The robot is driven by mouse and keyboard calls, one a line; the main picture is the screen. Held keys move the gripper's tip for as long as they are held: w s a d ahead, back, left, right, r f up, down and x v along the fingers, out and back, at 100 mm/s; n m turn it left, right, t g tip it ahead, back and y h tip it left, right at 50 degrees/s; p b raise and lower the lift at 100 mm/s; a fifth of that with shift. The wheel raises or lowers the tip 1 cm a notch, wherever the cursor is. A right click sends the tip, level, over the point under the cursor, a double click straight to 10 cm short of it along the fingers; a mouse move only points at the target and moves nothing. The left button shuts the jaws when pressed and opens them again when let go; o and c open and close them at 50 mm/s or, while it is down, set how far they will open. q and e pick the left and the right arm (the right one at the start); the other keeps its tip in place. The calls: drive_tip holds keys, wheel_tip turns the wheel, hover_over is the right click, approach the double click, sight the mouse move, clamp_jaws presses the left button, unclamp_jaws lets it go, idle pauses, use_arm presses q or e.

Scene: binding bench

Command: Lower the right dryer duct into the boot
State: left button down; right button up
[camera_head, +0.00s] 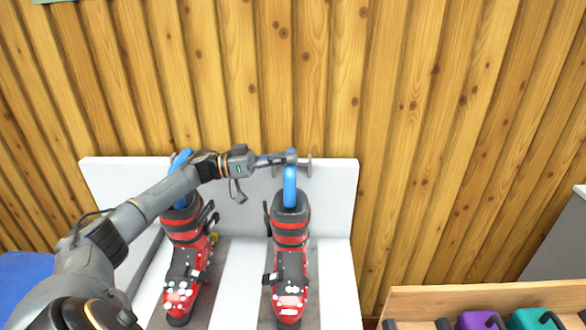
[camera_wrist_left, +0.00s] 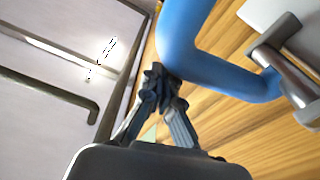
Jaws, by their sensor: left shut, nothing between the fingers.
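The right dryer duct (camera_head: 290,186) is a blue tube standing above the right boot (camera_head: 290,232), a red and black ski boot. The duct's lower end meets the boot's opening; the boot hides how far in it reaches. In the left wrist view the duct (camera_wrist_left: 185,50) bends and runs to a grey metal fitting (camera_wrist_left: 283,72). My left gripper (camera_head: 288,158) reaches across to the top of the right duct. Its fingers (camera_wrist_left: 160,78) are shut and empty, close beside the duct's bend; I cannot tell if they touch. My right gripper is in neither view.
The left boot (camera_head: 184,262) stands beside it, with another blue duct (camera_head: 180,160) above it, partly behind my left arm. A white back panel (camera_head: 335,205) and wooden wall (camera_head: 400,120) are behind. A wooden tray (camera_head: 480,298) with purple and teal items is at lower right.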

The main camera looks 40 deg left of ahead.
use_arm(q)
drive_tip(key=shift+s+a+f, duration=0.15)
drive_tip(key=shift+s+f, duration=0.1)
drive_tip(key=shift+f, duration=0.2)
drive_tip(key=shift+s+a+f, duration=0.15)
drive_tip(key=shift+s+f, duration=0.05)
drive_tip(key=shift+f, duration=0.25)
drive_tip(key=shift+s+f, duration=0.1)
drive_tip(key=shift+f, duration=0.15)
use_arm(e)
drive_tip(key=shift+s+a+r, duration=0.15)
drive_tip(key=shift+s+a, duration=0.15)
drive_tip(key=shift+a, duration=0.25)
use_arm(q)
drive_tip(key=shift+d, duration=0.1)
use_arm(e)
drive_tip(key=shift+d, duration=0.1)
use_arm(q)
wheel_tip(320, 180, up, 10)
drive_tip(key=shift+r, duration=0.25)
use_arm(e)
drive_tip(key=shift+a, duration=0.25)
